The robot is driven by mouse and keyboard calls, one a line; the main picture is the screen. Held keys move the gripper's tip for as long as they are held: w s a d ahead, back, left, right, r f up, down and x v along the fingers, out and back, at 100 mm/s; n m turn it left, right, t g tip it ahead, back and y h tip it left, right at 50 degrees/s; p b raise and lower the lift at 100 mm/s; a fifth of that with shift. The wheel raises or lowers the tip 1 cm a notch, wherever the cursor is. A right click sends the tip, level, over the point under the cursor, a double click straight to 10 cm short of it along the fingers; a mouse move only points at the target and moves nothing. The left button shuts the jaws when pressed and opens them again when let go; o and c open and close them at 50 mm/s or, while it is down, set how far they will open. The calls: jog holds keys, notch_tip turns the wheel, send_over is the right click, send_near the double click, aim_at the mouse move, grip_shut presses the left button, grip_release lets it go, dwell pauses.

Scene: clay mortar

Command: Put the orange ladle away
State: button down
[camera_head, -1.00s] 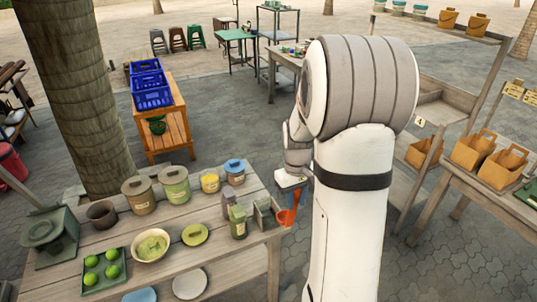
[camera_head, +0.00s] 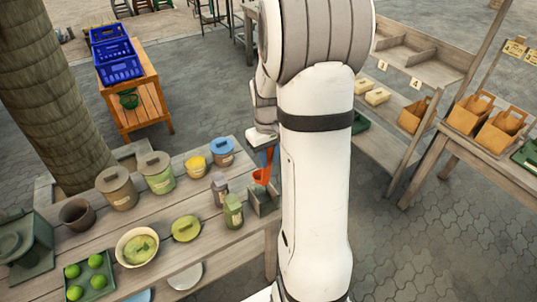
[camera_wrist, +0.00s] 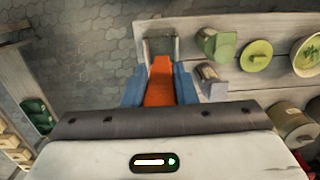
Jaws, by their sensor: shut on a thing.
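The orange ladle (camera_head: 264,172) is held in my gripper (camera_head: 265,150) above the right end of the wooden table. In the wrist view, its orange handle (camera_wrist: 160,82) lies between the two blue fingers (camera_wrist: 160,88), which are shut on it. A small open grey box (camera_head: 264,202) stands at the table's right corner, directly below the ladle. The box (camera_wrist: 160,48) also shows ahead of the fingers in the wrist view. The ladle's lower end is at about the box's rim. I cannot tell whether it is inside.
Lidded jars (camera_head: 117,188), a yellow-green bowl (camera_head: 137,247) and a green lid (camera_head: 186,229) fill the table farther left. Shelves with brown baskets (camera_head: 413,115) stand at the right.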

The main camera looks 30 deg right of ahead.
aim_at(269, 161)
jog(key=shift+s+d+f+b, duration=0.1)
jog(key=shift+f+b, duration=4.05)
jog(key=shift+f, duration=1.8)
jog(key=c, duration=1.1)
grip_release()
jog(key=shift+r, duration=0.15)
jog(key=r, duration=0.7)
jog(key=shift+w+r, duration=0.3)
jog(key=s+a+r+t, duration=0.2)
jog(key=s+a+r, duration=0.1)
jog(key=s+a, duration=0.4)
jog(key=s+a+r+t, duration=0.1)
jog(key=s+a+r, duration=0.3)
jog(key=s+a, duration=0.3)
jog(key=shift+s+a+r+m+t, duration=0.3)
jog(key=shift+s+t, duration=0.1)
jog(key=shift+s, duration=0.35)
